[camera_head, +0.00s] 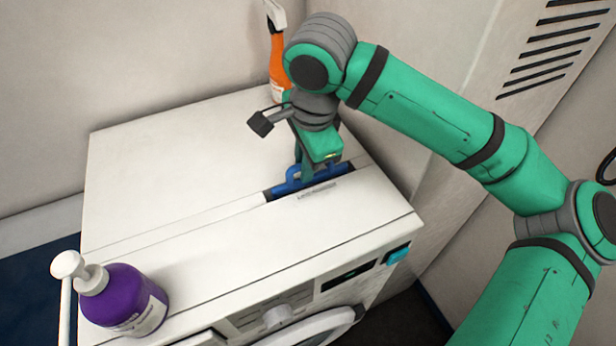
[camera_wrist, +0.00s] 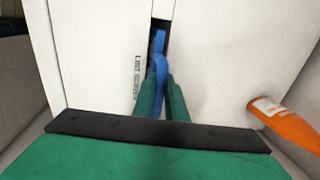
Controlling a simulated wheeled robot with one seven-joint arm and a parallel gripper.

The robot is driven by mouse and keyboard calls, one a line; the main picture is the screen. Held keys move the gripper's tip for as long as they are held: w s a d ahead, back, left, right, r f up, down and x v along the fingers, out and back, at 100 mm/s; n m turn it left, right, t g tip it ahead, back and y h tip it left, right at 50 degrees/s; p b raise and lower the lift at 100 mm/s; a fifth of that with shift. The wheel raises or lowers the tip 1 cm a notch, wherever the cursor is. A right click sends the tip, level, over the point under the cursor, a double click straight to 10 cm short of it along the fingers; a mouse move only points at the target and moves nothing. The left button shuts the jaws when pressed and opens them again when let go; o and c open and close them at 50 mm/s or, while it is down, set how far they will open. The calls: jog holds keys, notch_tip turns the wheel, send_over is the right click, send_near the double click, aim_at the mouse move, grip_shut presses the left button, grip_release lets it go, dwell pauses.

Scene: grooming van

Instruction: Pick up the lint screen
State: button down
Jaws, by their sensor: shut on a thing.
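The lint screen (camera_head: 291,182) is blue and stands in a narrow slot in the top of the white dryer (camera_head: 180,150). Its blue handle shows above the slot, and its lower part is hidden inside. My gripper (camera_head: 308,178) points down over the slot and is shut on the handle. In the wrist view the blue lint screen (camera_wrist: 159,50) runs between the two green fingers of my gripper (camera_wrist: 161,95). A printed label reading "LINT" (camera_wrist: 138,75) is beside the slot.
An orange spray bottle (camera_head: 277,62) stands at the dryer's back edge, close to my wrist. A purple pump bottle (camera_head: 120,300) stands at the front left corner. A wall with vent slats (camera_head: 545,55) rises on the right. The left dryer top is clear.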

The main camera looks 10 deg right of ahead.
jog(key=shift+r, duration=0.15)
notch_tip(320, 180, up, 18)
dwell(0.6)
jog(key=c, duration=2.5)
grip_release()
grip_shut()
